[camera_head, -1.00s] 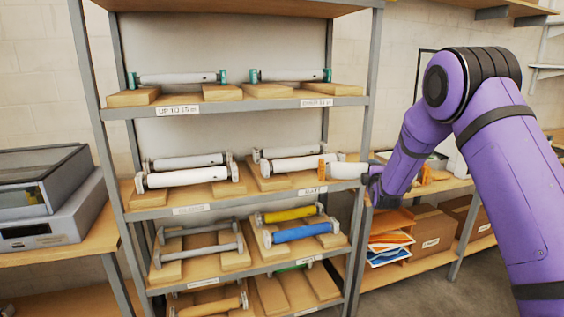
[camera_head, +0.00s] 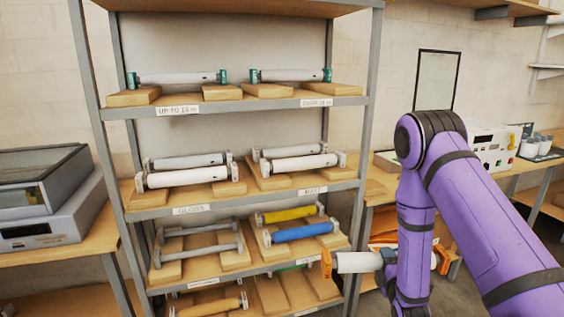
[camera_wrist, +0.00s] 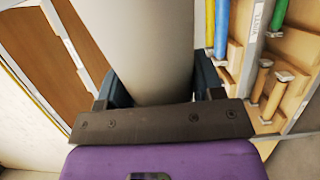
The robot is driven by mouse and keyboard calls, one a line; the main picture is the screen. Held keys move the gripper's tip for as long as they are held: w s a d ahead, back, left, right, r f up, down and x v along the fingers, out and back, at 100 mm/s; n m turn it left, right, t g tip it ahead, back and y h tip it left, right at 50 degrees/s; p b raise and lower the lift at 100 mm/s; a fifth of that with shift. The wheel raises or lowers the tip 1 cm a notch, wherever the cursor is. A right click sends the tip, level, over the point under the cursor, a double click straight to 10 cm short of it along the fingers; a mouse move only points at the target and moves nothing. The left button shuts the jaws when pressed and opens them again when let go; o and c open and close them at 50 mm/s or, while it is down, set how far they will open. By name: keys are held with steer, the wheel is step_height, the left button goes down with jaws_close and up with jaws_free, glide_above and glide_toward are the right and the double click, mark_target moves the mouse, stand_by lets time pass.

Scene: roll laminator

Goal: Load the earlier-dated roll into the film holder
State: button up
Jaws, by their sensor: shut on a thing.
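My gripper (camera_head: 386,262) is shut around the middle of a white roll with orange end pieces (camera_head: 357,262), held in the air in front of the rack's right post. In the wrist view the roll (camera_wrist: 150,45) runs between my two fingers (camera_wrist: 156,88). Its date cannot be read. Other white rolls lie on the rack: two on the gloss side (camera_head: 187,177), two on the matt side (camera_head: 300,163), and two with green ends above (camera_head: 178,78). I cannot tell which thing is the film holder.
The rack (camera_head: 228,109) has labelled shelves; blue (camera_head: 302,232) and yellow (camera_head: 290,214) rolls lie lower down. A grey machine (camera_head: 45,211) stands at left. A pale machine with buttons (camera_head: 494,150) stands on the right bench, partly behind my arm. Bare floor shows at lower right.

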steer(key=shift+s+f, duration=1.5)
steer(key=shift+f, duration=0.2)
